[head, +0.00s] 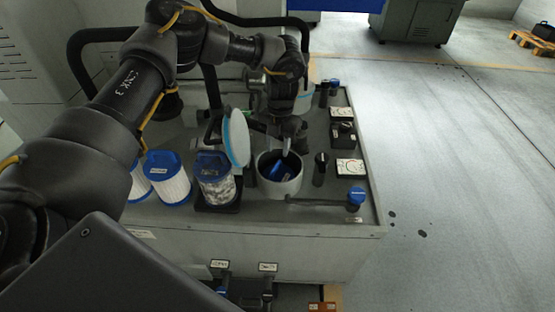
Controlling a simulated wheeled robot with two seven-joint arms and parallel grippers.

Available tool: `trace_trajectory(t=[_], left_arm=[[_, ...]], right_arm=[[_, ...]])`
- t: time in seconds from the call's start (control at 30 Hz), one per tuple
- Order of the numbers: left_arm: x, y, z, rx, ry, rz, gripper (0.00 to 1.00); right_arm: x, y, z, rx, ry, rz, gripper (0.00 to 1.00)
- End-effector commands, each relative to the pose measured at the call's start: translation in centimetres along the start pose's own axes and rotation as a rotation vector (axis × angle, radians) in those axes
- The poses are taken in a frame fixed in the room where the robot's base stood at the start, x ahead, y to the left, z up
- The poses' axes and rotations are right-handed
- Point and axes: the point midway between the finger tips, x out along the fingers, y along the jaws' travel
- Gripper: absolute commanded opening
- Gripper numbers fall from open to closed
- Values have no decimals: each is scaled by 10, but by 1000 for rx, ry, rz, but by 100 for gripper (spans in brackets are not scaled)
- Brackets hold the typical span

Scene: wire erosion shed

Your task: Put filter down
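A grey, stained filter with a blue cap (214,182) stands upright in a black tray (218,208) on the machine top. Two white pleated filters with blue caps stand to its left; the nearer one (168,182) shows best and the other (138,186) is partly hidden by my arm. A round grey housing (281,187) is open at the top, with something blue inside. My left gripper (286,152) points down just over the housing; its fingers are dark and small, so their opening and any hold on the blue thing are unclear. My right gripper is out of view.
A round pale-blue lid (237,138) stands tilted up between the stained filter and the housing. A second round housing (303,102) is behind my gripper. Gauges (345,167), dark knobs and a blue-knobbed lever (356,195) line the right side.

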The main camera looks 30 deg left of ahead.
Motion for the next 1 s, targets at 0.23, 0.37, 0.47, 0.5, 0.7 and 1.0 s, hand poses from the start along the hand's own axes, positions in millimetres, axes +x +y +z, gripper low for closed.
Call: trace_trajectory(t=[0.23,0.37,0.47,0.5,0.7,1.0], left_arm=[[-30,0,0,1,-1,-1,36],[-34,0,0,1,0,0,36],[-34,0,0,0,0,0,36],[-34,0,0,0,0,0,36],[-34,0,0,0,0,0,36],[-34,3,-1,-5,0,-1,36]], right_arm=[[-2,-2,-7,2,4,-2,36],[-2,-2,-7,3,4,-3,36],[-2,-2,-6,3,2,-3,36],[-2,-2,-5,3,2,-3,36],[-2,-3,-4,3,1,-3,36],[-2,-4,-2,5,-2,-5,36]])
